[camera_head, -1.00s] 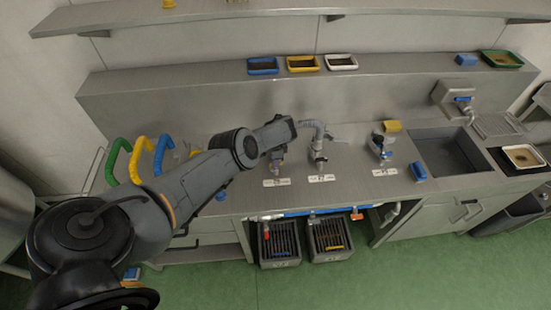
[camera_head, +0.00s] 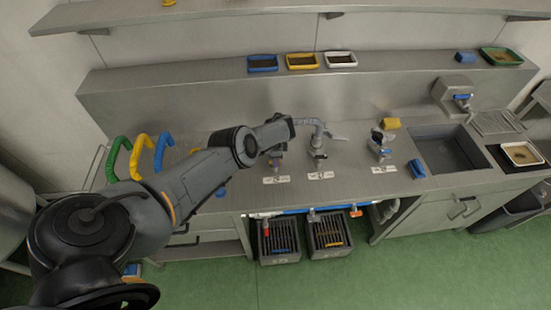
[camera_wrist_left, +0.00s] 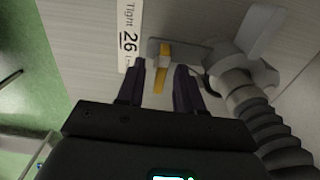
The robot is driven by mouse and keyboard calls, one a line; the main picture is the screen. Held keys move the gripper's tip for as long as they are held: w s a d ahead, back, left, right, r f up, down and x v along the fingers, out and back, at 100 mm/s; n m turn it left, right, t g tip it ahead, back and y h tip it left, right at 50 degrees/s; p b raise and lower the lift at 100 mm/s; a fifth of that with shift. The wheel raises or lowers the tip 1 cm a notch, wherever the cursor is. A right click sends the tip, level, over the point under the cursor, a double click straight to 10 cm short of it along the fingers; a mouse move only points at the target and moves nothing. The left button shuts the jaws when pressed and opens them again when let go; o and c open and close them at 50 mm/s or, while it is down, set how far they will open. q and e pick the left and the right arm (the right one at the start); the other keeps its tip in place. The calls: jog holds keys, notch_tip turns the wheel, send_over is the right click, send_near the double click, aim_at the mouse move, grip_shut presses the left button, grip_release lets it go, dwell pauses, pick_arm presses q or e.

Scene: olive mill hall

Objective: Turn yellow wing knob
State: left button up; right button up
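The yellow wing knob (camera_wrist_left: 161,75) shows in the left wrist view as a narrow upright bar on a grey metal fitting (camera_wrist_left: 180,50). My left gripper (camera_wrist_left: 159,69) has its two dark fingers apart, one on each side of the knob, with gaps visible. In the head view my left gripper (camera_head: 276,157) is low over the counter beside the left tap fitting, and it hides the knob there. My right gripper is in neither view.
A grey ribbed hose (camera_wrist_left: 270,125) is close on the right. Further fittings (camera_head: 317,150) stand to the right on the counter (camera_head: 350,182), then the sink (camera_head: 450,152). Coloured handles (camera_head: 140,157) rise on the left.

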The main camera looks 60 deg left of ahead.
pick_arm(q)
notch_tip(320, 180, up, 11)
jog(key=p, duration=0.9)
jog(key=shift+f, duration=0.1)
